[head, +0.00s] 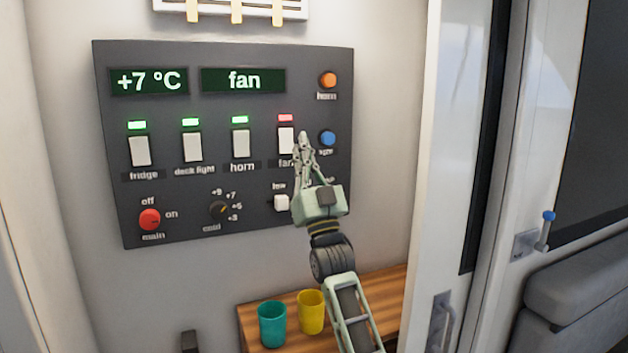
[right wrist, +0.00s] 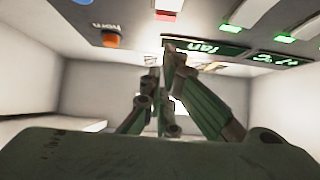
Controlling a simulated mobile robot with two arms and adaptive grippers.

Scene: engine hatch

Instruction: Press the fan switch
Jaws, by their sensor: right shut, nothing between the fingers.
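The fan switch (head: 286,141) is a white rocker on the dark wall panel (head: 180,236), fourth in its row. The light above it (head: 286,118) is red, and the display (head: 243,80) reads "fan". My right gripper (head: 303,138) is shut and empty, with its tips at the right edge of the fan switch, partly covering its label. I cannot tell whether the tips touch the switch. In the right wrist view the fingers (right wrist: 168,52) point toward the panel, and the red light (right wrist: 167,15) shows just above the tips. My left gripper is not in view.
The fridge (head: 140,150), deck light (head: 192,147) and horn (head: 240,144) switches have green lights. A blue button (head: 328,138) is right of my gripper, an orange button (head: 328,80) above. Teal (head: 272,324) and yellow (head: 310,312) cups stand on a wooden shelf below.

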